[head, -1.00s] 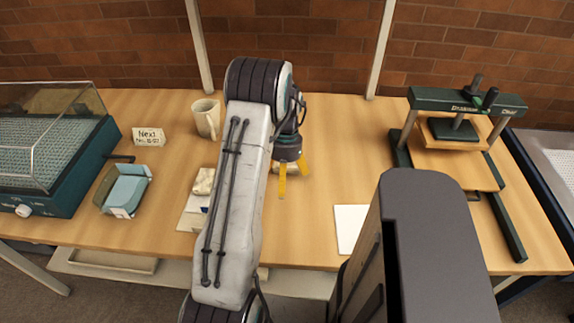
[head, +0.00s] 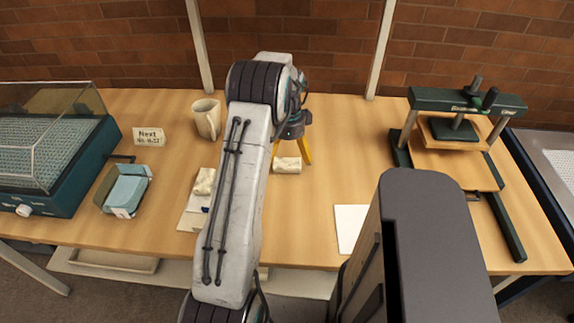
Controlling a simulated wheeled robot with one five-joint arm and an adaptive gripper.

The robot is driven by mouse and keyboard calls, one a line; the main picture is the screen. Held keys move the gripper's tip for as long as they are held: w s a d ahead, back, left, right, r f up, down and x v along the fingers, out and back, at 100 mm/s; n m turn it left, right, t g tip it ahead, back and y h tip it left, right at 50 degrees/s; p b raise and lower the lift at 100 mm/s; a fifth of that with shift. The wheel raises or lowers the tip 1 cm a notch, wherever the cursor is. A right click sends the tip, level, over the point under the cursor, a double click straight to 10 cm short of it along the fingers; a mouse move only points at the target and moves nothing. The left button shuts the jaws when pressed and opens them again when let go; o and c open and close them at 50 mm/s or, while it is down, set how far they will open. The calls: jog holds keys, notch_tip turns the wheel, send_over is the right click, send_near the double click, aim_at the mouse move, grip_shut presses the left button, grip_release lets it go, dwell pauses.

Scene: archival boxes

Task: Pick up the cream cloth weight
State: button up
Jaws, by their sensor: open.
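A cream cloth weight (head: 287,165) lies on the wooden table, just right of my arm's long link. A second cream weight (head: 204,181) lies left of my arm, on or against a pale sheet; my arm hides part of that area. My gripper (head: 293,160) has yellow fingers and is open, pointing down. Its right finger shows behind and to the right of the right-hand weight. I see no grip on either weight.
A beige mug (head: 206,119) and a small sign (head: 148,137) stand at the back left. A blue box (head: 126,191) lies near a teal machine (head: 60,165). A green press (head: 462,130) stands at the right. A white sheet (head: 350,226) lies at the front; the table's middle right is clear.

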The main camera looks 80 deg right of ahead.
aim_at(287, 164)
jog(key=shift+w+a+f+p, duration=0.15)
jog(key=shift+f+p, duration=0.1)
jog(key=shift+f, duration=1.2)
jog(key=shift+w+d+f+p, duration=0.1)
jog(key=shift+f+p, duration=0.15)
jog(key=shift+f, duration=1.2)
jog(key=c, duration=1.4)
